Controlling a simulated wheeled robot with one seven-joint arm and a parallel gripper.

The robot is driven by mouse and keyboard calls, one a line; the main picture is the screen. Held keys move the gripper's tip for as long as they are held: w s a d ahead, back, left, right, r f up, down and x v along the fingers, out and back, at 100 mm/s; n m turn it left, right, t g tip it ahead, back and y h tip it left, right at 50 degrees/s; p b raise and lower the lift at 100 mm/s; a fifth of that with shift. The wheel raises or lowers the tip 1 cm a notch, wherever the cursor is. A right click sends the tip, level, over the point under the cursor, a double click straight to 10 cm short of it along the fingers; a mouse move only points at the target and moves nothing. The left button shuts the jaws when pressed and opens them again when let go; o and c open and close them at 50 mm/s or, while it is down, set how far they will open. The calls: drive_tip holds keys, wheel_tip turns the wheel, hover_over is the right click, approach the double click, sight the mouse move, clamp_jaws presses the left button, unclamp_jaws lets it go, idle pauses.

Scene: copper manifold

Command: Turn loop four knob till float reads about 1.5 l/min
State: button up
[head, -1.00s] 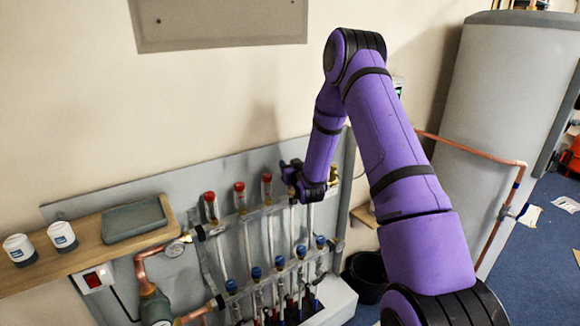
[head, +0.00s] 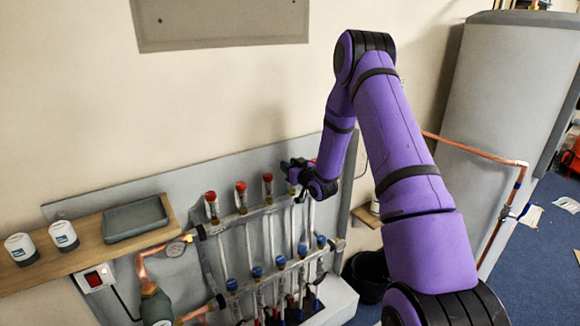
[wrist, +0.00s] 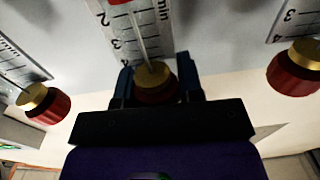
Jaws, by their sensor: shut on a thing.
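In the wrist view, the blue fingers of my gripper (wrist: 157,84) are shut on the sides of a red knob with a brass collar (wrist: 154,76). A clear tube with a printed scale (wrist: 150,38) runs up from that knob. The scale shows 2, 3 and 4, with 4 nearest the knob. A red piece (wrist: 117,2), likely the float, shows at the top edge just past the 2, partly cut off. In the head view, my gripper (head: 297,172) is at the fourth meter from the left and hides its knob.
Red-topped meters (head: 240,193) stand close to the left of my gripper. Neighbouring red knobs show left (wrist: 45,103) and right (wrist: 295,68) in the wrist view. Blue caps (head: 256,272) line the lower bar. A wooden shelf (head: 90,247) is left, a tank (head: 490,110) right.

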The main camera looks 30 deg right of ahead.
drive_tip(key=o, duration=0.9)
drive_tip(key=s, duration=1)
drive_tip(key=shift+s+d, duration=0.4)
